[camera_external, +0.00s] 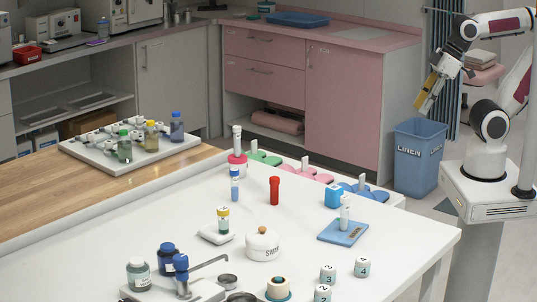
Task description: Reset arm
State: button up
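My gripper (424,105) is at the upper right, raised and apart from the white table (400,240). It points down and to the left, over the floor beside the table, in front of the pink cabinets. Yellowish and dark parts show on it. It is too small to tell whether its fingers are open or shut. No object can be made out in it.
A blue linen bin (418,158) stands below my gripper, near my base.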

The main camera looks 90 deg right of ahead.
jog(key=shift+s+d+f, duration=0.15)
jog(key=shift+s+f, duration=0.05)
jog(key=shift+s, duration=0.5)
